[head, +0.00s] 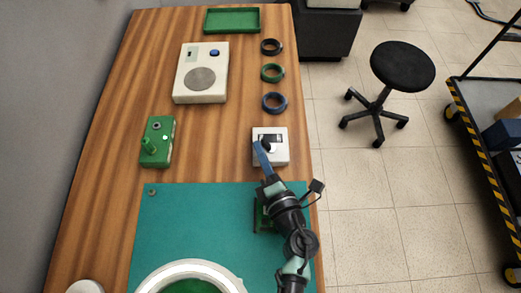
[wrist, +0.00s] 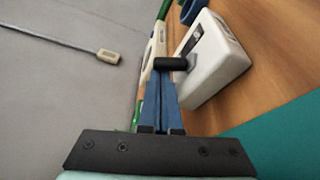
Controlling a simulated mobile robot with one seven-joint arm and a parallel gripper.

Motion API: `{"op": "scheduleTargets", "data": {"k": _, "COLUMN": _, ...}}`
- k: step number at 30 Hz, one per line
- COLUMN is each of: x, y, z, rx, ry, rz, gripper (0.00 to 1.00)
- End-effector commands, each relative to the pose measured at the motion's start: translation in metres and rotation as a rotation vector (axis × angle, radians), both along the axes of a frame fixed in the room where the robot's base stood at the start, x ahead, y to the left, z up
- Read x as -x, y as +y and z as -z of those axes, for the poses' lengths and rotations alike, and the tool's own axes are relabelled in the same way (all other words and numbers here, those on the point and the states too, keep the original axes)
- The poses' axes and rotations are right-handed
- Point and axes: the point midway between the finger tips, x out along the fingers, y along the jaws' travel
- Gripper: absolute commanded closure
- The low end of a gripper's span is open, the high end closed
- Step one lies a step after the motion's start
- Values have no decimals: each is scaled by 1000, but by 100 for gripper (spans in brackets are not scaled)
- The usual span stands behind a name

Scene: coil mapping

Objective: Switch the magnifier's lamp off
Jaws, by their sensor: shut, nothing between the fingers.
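The magnifier's white ring (head: 190,268) shows at the bottom edge of the head view, partly cut off, with green seen through it. I cannot tell whether its lamp is lit, and I make out no lamp switch on it. My gripper (head: 259,146) has its blue fingers shut and empty, at the white box with a dark window (head: 279,156), well away from the ring. In the wrist view, the closed fingers (wrist: 166,80) are beside that white box (wrist: 215,65). A black cylinder (wrist: 170,63) on the box is by the fingertips; contact is unclear.
A green block with a peg (head: 157,148), a white device with a grey disc (head: 201,80), several coils (head: 273,72) and a green tray (head: 232,20) are on the wooden table. A teal mat (head: 165,225) covers its near part. A stool (head: 402,66) stands right.

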Motion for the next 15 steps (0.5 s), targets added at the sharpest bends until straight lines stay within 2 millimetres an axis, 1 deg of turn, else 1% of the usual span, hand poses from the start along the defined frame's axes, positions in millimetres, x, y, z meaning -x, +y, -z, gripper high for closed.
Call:
{"op": "scheduleTargets", "data": {"k": 8, "x": 0, "y": -3, "z": -2, "rx": -80, "ry": 0, "rz": 1, "gripper": 100}}
{"op": "scheduleTargets", "data": {"k": 15, "x": 0, "y": -7, "z": -4, "rx": -240, "ry": 1, "rz": 0, "gripper": 100}}
